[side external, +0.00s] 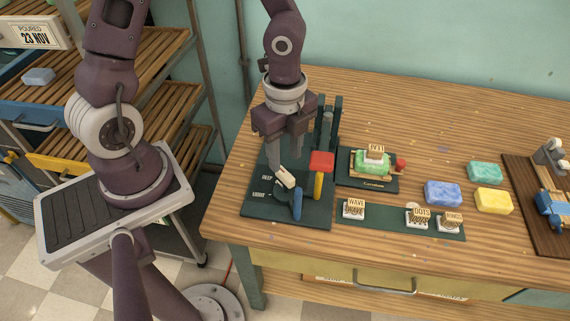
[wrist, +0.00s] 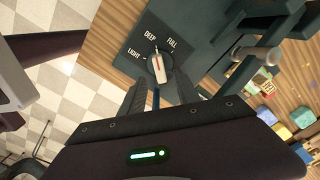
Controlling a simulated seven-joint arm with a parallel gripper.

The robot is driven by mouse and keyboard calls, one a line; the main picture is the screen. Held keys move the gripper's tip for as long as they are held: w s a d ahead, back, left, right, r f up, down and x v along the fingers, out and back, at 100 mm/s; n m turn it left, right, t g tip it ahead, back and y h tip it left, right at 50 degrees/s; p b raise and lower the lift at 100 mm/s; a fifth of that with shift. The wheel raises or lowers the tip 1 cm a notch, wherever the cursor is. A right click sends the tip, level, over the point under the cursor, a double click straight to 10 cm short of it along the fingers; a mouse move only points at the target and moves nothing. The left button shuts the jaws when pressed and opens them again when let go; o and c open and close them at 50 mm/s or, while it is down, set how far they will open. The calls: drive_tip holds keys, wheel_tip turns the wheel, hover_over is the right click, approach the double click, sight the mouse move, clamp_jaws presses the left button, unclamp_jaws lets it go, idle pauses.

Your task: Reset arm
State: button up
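My gripper (side external: 285,165) hangs over the left part of a dark green press (side external: 292,217), pointing down. In the wrist view its two fingers (wrist: 155,92) are apart, with nothing gripped between them. A dial knob with a pale pointer (wrist: 159,68) shows between and just beyond the fingertips; whether they touch it is unclear. The dial plate carries the marks LIGHT, DEEP and FULL. The pointer's red tip faces up in the wrist view, close to DEEP. The knob also shows in the side view (side external: 285,178), below the fingers.
The press has a red block (side external: 321,161), a yellow lever (side external: 318,186) and a blue lever (side external: 297,204). A green soap (side external: 371,166) with a stamp sits in a holder. Several stamps stand on a green strip (side external: 385,220). Loose soaps (side external: 443,192) lie further right.

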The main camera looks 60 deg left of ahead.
drive_tip(key=shift+r, duration=1.2)
drive_tip(key=shift+a+r, duration=0.2)
drive_tip(key=shift+r, duration=0.05)
drive_tip(key=s+a+r+n+t, duration=0.1)
drive_tip(key=s+r+n+t, duration=0.1)
drive_tip(key=s+r+n, duration=0.3)
drive_tip(key=s+a+r+n+t, duration=0.1)
drive_tip(key=s+r+n+t, duration=0.2)
drive_tip(key=r+n, duration=0.9)
drive_tip(key=s, duration=0.3)
drive_tip(key=shift+s+a+t, duration=0.25)
drive_tip(key=shift+a+t, duration=0.05)
drive_tip(key=shift+o, duration=0.4)
